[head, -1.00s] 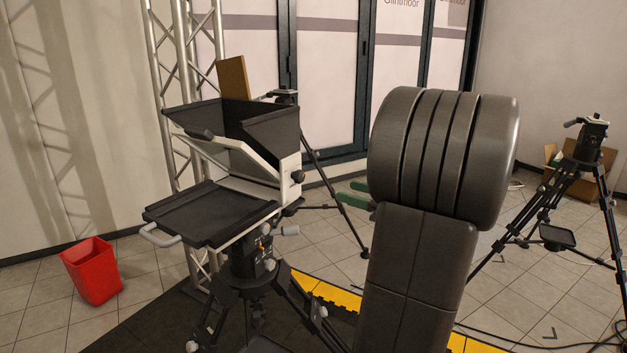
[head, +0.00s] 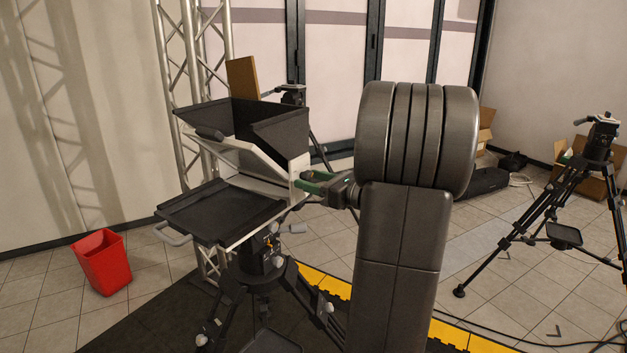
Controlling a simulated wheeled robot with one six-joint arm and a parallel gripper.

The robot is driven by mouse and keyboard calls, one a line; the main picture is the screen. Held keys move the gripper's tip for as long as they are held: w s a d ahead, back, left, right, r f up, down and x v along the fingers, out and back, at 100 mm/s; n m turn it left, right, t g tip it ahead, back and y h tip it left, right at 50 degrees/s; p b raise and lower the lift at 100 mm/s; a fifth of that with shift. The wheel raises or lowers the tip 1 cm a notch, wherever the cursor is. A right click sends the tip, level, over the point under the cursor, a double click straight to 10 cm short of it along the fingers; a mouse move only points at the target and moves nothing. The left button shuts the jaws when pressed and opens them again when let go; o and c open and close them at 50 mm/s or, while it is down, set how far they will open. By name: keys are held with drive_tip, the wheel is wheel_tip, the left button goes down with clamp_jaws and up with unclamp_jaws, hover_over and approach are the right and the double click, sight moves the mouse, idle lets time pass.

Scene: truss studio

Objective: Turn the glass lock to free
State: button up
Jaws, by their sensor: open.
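The teleprompter stands on a tripod left of centre in the head view, with a black hood (head: 262,126), a pale side frame (head: 240,160) and a flat black tray (head: 215,212). The dark glass lock knob on the frame's right side is now largely hidden behind my gripper's fingers, so its setting cannot be told. My gripper (head: 307,181) has green fingers and is open. Its fingertips are at the right side of the frame, around where the knob sits. Whether they touch the knob cannot be told. My arm hides the space to the right.
A red bin (head: 101,263) stands on the floor at left. A truss tower (head: 186,60) rises behind the teleprompter. Another tripod (head: 565,190) stands at right, with open cardboard boxes (head: 487,128) and a black bag (head: 483,182) near the wall. Cables lie on the floor.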

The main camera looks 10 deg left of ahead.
drive_tip(key=c, duration=1)
drive_tip(key=shift+o, duration=0.2)
drive_tip(key=shift+f+b, duration=0.1)
drive_tip(key=shift+b, duration=0.2)
drive_tip(key=n+b, duration=0.2)
drive_tip(key=b, duration=0.1)
drive_tip(key=shift+f+n, duration=0.15)
drive_tip(key=shift+n, duration=0.25)
drive_tip(key=n+b, duration=0.5)
drive_tip(key=b, duration=0.1)
drive_tip(key=shift+w, duration=0.15)
drive_tip(key=n+b, duration=0.5)
drive_tip(key=b, duration=0.1)
drive_tip(key=shift+d+n, duration=0.1)
drive_tip(key=shift+n, duration=0.3)
drive_tip(key=n+b, duration=0.4)
drive_tip(key=shift+r, duration=0.4)
drive_tip(key=shift+n, duration=0.3)
